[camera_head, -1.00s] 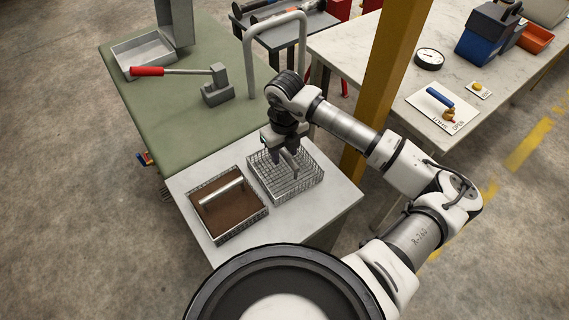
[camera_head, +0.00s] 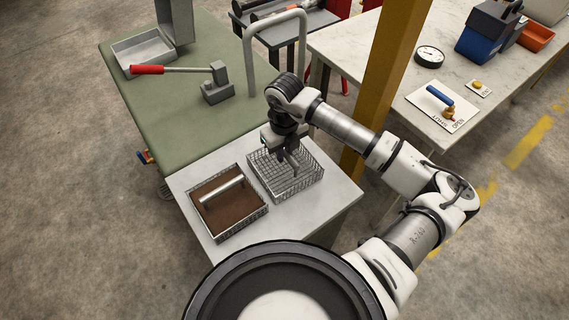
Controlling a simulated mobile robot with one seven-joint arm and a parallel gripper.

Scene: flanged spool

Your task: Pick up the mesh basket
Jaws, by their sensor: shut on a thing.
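The mesh basket (camera_head: 300,189) is a square grey wire basket on the right half of the pale table. My gripper (camera_head: 290,166) points down over it, with its fingers inside the outline of the rim. The fingers are close together and shut on the basket. The exact part between them is too small to make out. The basket looks level, and I cannot tell any gap between it and the table. My gripper and wrist hide part of its far side.
A second wire-sided basket (camera_head: 233,222) with a brown inside and a silver bar (camera_head: 222,190) stands close on the left. The pale table (camera_head: 330,207) is bare at the front. A green bench (camera_head: 160,95) and a yellow post (camera_head: 384,85) stand behind.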

